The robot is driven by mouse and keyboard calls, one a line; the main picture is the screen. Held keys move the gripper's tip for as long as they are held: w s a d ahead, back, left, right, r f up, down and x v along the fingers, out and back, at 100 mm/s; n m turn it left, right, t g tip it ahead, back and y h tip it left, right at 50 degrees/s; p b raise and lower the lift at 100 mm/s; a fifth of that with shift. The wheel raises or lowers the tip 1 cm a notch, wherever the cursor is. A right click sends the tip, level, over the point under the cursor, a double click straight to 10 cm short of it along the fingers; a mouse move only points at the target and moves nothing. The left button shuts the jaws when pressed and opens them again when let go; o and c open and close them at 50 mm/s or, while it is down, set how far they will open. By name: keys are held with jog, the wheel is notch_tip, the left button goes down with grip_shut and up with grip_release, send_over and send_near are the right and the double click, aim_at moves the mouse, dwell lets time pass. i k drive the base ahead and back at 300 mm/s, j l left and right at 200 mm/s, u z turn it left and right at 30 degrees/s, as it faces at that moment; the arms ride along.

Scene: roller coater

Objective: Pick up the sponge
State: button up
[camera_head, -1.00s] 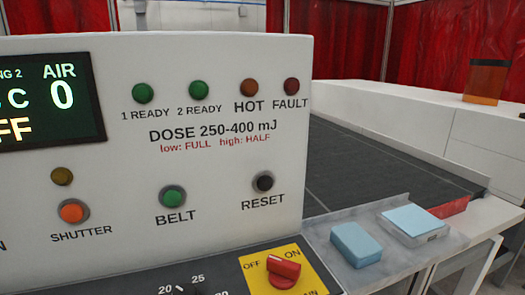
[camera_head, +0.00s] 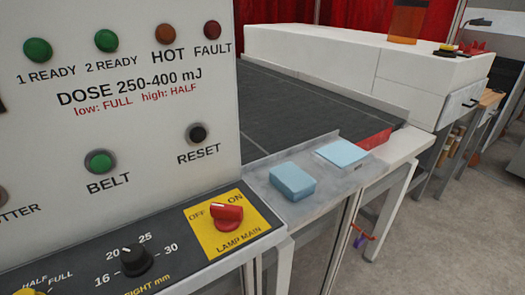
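The sponge appears to be the light blue block with rounded edges (camera_head: 293,181) on the grey metal ledge (camera_head: 322,192), just right of the control panel. A flatter pale blue piece (camera_head: 342,153) lies behind it to the right on the same ledge, apart from it. My gripper does not show in the head view, so its state and its distance from the sponge are hidden.
The white control panel (camera_head: 140,150) with buttons and a red lamp switch (camera_head: 227,215) stands close on the left. A dark conveyor belt (camera_head: 300,115) runs behind the ledge. A white machine housing (camera_head: 340,60) stands beyond. Grey floor (camera_head: 430,240) is open at right.

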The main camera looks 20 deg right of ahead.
aim_at(295, 185)
jog(key=k+j+z, duration=0.15)
jog(key=j, duration=0.25)
jog(key=j+z, duration=0.15)
jog(key=j, duration=0.25)
jog(key=k+j+z, duration=0.15)
jog(key=j, duration=0.2)
jog(key=k+j+z, duration=0.15)
jog(key=j, duration=0.2)
jog(key=k, duration=0.05)
